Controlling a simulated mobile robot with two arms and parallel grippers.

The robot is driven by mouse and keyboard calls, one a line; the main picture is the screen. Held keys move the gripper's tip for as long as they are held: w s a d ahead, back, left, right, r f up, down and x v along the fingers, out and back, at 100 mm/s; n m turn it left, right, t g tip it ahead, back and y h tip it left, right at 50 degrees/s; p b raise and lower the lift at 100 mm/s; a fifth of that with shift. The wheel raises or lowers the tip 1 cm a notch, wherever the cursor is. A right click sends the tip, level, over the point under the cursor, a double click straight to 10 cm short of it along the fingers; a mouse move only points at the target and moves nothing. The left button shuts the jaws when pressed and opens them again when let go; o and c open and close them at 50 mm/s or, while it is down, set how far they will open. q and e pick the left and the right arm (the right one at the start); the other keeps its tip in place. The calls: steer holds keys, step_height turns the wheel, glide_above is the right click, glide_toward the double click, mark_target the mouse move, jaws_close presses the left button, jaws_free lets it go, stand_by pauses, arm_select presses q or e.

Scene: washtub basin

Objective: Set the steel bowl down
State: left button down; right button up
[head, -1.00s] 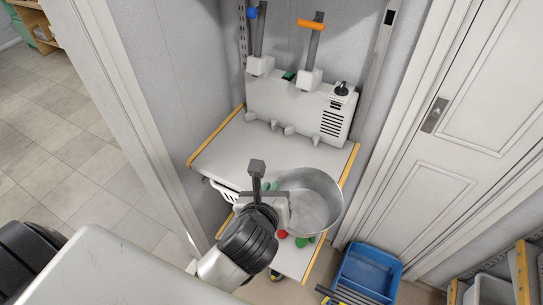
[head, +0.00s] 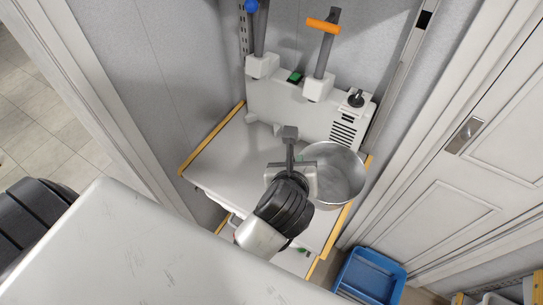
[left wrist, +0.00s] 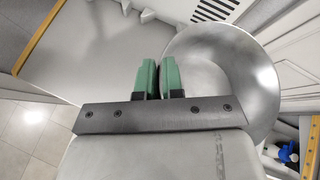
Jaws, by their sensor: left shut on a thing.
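The steel bowl (head: 343,182) is round, shiny and empty. It is upright at the right side of the grey top with yellow edges (head: 225,160), overlapping its right edge in the head view. My left gripper (head: 308,172) is at the bowl's left side and shut on its rim. In the left wrist view, the green fingertips (left wrist: 158,78) are close together at the left rim of the bowl (left wrist: 235,65). Whether the bowl touches the top is hidden. My right gripper is not in view.
A white unit (head: 300,110) with a blue-tipped lever (head: 251,6), an orange-handled lever (head: 323,26) and a black knob (head: 356,98) stands at the back. The top's left part is bare. A blue bin (head: 370,275) is on the floor beside a white door (head: 445,190).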

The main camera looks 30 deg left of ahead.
arm_select(q)
steer(key=w+a+f+p, duration=0.1)
steer(key=a+f, duration=0.2)
steer(key=w+a+f+p, duration=0.1)
steer(key=a+f, duration=0.2)
steer(key=w+a+f+p, duration=0.1)
steer(key=a+f, duration=0.3)
steer(key=shift+w+f, duration=0.1)
steer(key=shift+w, duration=0.15)
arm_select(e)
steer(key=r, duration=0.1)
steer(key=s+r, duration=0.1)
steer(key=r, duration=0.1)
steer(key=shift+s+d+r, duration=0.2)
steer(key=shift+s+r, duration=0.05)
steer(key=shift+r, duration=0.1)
arm_select(q)
steer(key=shift+f, duration=0.1)
steer(key=c, duration=1.2)
jaws_free()
steer(key=shift+c, duration=0.2)
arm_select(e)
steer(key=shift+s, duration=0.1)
